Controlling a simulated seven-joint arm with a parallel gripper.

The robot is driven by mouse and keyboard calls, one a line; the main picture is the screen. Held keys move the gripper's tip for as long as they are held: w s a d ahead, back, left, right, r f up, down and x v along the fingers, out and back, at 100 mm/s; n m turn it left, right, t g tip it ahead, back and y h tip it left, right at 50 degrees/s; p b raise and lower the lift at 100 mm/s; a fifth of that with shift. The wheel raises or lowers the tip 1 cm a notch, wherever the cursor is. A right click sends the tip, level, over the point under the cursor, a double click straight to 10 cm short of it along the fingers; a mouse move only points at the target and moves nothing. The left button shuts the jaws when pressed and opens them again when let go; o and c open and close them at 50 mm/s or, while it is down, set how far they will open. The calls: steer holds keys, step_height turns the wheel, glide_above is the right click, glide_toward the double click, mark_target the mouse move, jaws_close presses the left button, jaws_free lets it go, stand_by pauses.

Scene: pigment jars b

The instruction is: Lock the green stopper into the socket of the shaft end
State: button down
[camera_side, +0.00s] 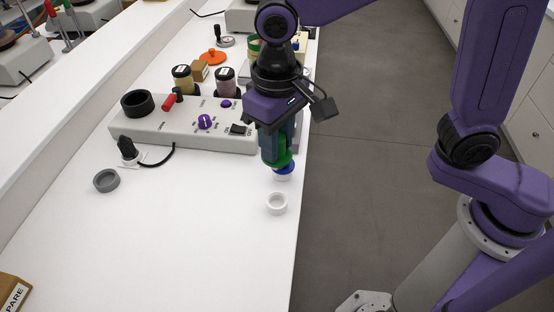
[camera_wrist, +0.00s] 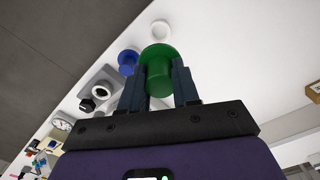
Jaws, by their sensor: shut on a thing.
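My gripper (camera_side: 278,146) is shut on the green stopper (camera_side: 283,159) and points down near the bench's right edge. In the wrist view the stopper (camera_wrist: 158,62) sits between the two fingers, with its wide round head outward. A blue stopper-like piece (camera_side: 284,172) shows just below and behind it; in the wrist view this blue piece (camera_wrist: 127,60) stands apart on the left. A grey block with a round opening (camera_wrist: 103,86) shows left of the fingers in the wrist view; I cannot tell whether this is the shaft-end socket. My gripper hides part of that area in the side view.
A white ring (camera_side: 277,204) lies in front of the gripper, and a grey ring (camera_side: 107,181) at the left. A control box (camera_side: 185,127) with a red lever, purple knob and black ring stands behind. Jars (camera_side: 183,82) stand further back. The front bench is mostly clear.

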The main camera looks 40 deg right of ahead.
steer(key=shift+w+d+r, duration=0.2)
steer(key=shift+w+r, duration=0.05)
steer(key=shift+r, duration=0.3)
steer(key=shift+w+d+r, duration=0.15)
steer(key=shift+w+r, duration=0.1)
steer(key=shift+r, duration=0.3)
steer(key=w+d, duration=1.3)
steer(key=shift+a+f, duration=0.1)
steer(key=shift+f, duration=2.5)
steer(key=shift+f, duration=2.7)
steer(key=shift+f, duration=0.35)
